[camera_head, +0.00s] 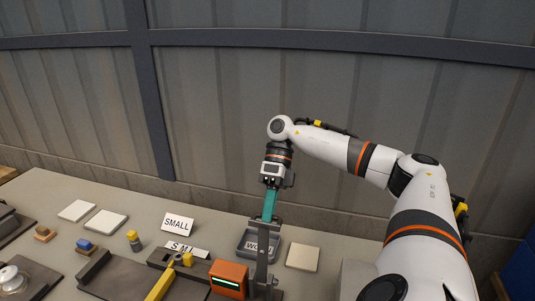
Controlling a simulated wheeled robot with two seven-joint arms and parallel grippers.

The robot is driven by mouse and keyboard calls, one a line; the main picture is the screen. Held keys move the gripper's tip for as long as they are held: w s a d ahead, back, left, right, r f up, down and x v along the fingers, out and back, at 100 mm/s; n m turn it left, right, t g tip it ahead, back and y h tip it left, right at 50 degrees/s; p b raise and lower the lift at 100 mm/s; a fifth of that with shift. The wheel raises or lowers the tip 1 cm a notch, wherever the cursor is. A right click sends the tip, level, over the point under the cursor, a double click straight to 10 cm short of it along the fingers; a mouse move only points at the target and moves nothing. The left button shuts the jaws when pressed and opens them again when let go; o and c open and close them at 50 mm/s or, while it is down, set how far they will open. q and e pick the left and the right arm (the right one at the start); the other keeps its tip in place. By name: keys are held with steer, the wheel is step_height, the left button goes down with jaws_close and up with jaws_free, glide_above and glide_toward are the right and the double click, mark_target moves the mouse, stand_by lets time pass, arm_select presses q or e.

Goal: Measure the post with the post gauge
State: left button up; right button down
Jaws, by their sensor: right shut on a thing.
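My right gripper (270,186) is shut on the teal handle (269,206) of a tool that looks like the post gauge. The tool hangs down, and its grey metal lower part (262,260) stands in front of the lettered tray and beside an orange box (229,278) with a lit green strip. I cannot tell whether the tool touches anything at its lower end. No post can be made out for certain there. A small yellow-topped cylinder (134,241) stands farther left on the table. My left gripper is not in view.
A grey tray (244,240) with a partly hidden label sits behind the tool. Pale square pads (302,258) lie on the table. A yellow bar (160,285) and dark fixtures (125,278) fill the front. A wall rises behind.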

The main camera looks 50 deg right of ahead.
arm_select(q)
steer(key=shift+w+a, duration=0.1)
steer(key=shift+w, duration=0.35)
arm_select(e)
steer(key=shift+d+f, duration=0.1)
steer(key=shift+f, duration=0.35)
steer(key=c, duration=1.8)
jaws_free()
steer(key=o, duration=0.3)
steer(key=shift+d+f, duration=0.1)
steer(key=shift+d, duration=0.1)
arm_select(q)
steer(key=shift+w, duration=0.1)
arm_select(e)
steer(key=shift+w+d, duration=0.1)
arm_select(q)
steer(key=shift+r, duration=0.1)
arm_select(e)
steer(key=shift+r, duration=0.2)
